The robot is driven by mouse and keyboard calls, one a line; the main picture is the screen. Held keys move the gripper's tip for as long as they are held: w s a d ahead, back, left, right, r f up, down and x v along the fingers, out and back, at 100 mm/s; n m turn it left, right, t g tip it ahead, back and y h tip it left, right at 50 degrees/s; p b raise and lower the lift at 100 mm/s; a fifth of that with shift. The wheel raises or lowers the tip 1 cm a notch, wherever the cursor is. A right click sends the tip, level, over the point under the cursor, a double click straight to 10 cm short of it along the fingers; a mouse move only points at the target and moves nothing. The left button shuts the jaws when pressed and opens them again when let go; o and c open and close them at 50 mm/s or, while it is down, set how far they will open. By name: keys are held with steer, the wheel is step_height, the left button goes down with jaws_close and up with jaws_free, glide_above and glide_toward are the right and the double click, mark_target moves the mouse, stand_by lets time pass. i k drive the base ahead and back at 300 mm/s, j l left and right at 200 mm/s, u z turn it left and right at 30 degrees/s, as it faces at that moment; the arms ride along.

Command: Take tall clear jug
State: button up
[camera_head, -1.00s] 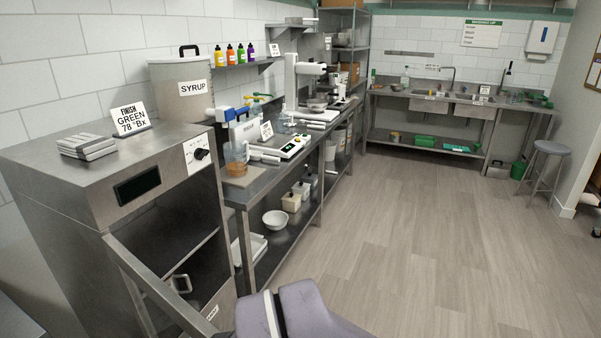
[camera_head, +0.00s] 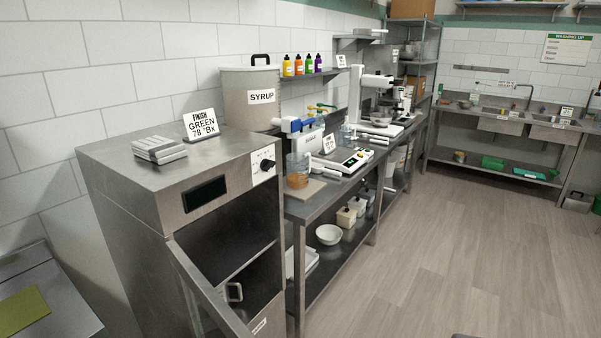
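A clear jug (camera_head: 298,171) with amber liquid in its lower part stands upright on a tan board at the near end of the steel bench. A smaller clear vessel (camera_head: 346,132) stands farther back on the bench, too small to make out well. A pale handle-like shape (camera_head: 235,292) shows inside the open steel cabinet; I cannot tell what it belongs to. My gripper is not in view. Only a sliver of my own body shows at the bottom edge.
The steel cabinet (camera_head: 133,190) stands at left with its door (camera_head: 205,295) swung out. A bowl (camera_head: 329,235) sits on the lower shelf. The floor (camera_head: 440,265) at right is clear.

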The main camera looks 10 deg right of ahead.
mark_target(298, 164)
steer(key=i+l+u, duration=0.2)
steer(key=i, duration=0.15)
steer(key=i+l+u, duration=0.45)
steer(key=i+l, duration=0.2)
steer(key=i+l+u, duration=0.4)
steer(key=i+l, duration=0.15)
steer(key=l, duration=0.25)
steer(key=i+l+u, duration=0.2)
steer(key=l, duration=0.3)
steer(key=i+l+u, duration=0.2)
steer(key=l, duration=0.3)
steer(key=i, duration=0.55)
